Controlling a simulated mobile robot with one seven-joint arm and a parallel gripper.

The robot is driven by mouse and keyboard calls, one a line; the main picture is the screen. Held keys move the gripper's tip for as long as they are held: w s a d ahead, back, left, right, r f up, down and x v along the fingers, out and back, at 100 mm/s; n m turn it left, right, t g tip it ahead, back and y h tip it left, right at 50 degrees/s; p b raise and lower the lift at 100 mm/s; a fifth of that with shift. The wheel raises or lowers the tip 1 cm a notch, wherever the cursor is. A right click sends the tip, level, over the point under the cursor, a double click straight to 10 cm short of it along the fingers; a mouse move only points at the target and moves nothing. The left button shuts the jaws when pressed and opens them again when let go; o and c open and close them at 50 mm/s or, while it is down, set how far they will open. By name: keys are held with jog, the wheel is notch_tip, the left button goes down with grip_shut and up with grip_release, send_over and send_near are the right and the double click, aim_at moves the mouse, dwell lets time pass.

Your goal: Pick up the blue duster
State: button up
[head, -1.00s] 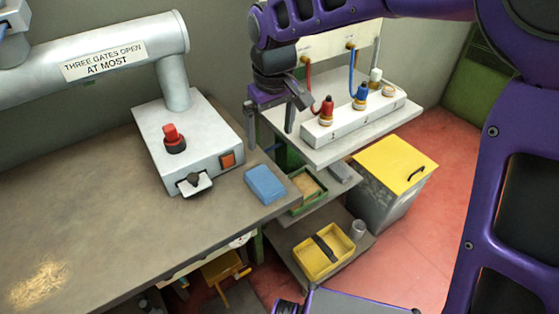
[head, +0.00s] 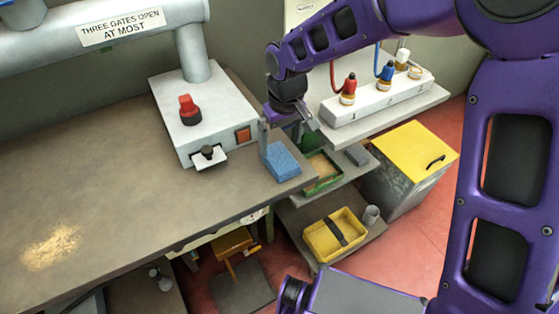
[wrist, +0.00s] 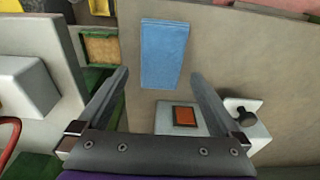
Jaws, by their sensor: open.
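The blue duster (head: 283,164) lies flat near the right end of the grey-brown bench, to the right of the grey switch box. It also shows in the wrist view (wrist: 163,52), ahead of and between the fingers. My gripper (head: 287,145) is over that corner of the bench, just above and behind the duster, with one finger overlapping the duster's left edge in the head view. In the wrist view my gripper (wrist: 162,82) is open and nothing is between its fingers. Whether a finger touches the duster I cannot tell.
The switch box (head: 187,108) with a red knob stands left of the duster. A white stand with red and blue stoppers (head: 376,100) is behind, right of my arm. Below right are a green-edged tray (head: 323,184), a yellow tray (head: 318,250) and a yellow-lidded bin (head: 425,140). Sawdust (head: 52,247) lies left.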

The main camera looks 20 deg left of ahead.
aim_at(280, 158)
notch_tip(280, 158, down, 5)
jog(key=shift+a+b, duration=0.15)
jog(key=shift+b, duration=0.25)
jog(key=c, duration=1.1)
notch_tip(280, 158, up, 10)
jog(key=shift+r+p, duration=0.1)
jog(key=shift+p, duration=0.7)
